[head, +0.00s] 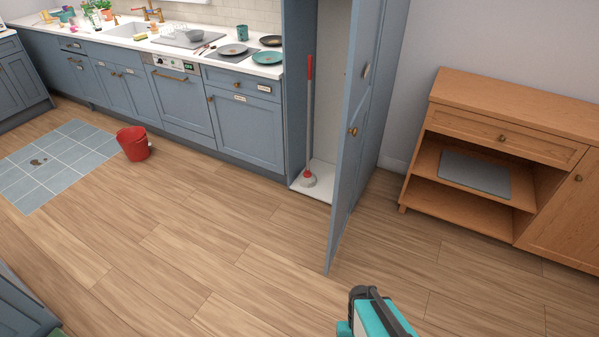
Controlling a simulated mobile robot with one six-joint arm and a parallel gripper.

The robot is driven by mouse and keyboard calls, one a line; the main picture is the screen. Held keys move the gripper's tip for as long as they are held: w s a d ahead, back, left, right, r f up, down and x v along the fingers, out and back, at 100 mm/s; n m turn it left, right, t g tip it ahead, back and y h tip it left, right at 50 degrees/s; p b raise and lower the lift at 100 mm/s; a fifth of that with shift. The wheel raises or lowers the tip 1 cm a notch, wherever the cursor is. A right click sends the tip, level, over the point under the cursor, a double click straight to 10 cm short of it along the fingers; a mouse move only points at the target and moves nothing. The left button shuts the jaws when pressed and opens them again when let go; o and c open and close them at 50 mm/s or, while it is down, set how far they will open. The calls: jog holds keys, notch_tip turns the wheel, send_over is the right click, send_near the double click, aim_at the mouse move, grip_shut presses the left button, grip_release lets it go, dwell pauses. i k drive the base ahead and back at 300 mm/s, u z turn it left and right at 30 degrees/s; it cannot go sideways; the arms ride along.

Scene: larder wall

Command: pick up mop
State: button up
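The mop (309,125) stands upright inside the tall blue cabinet, whose door is open. It has a red grip at the top, a thin grey pole, and a red and pale head resting on the white cabinet floor. My gripper (364,291) shows at the bottom edge of the head view, dark at the tip with a teal body. It is well apart from the mop, on the near side of the open door. Its fingers are seen from above and behind, so their opening is unclear.
The open cabinet door (352,150) juts out toward me, just right of the mop. A wooden sideboard (512,105) stands at the right. A red bucket (133,143) is on the floor beside a tiled patch (60,160). The wooden floor before the cabinet is clear.

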aim_at(306, 178)
jog(key=u, duration=0.4)
jog(key=i, duration=0.6)
jog(key=u, duration=0.85)
jog(key=i, duration=2.3)
jog(key=z, duration=0.25)
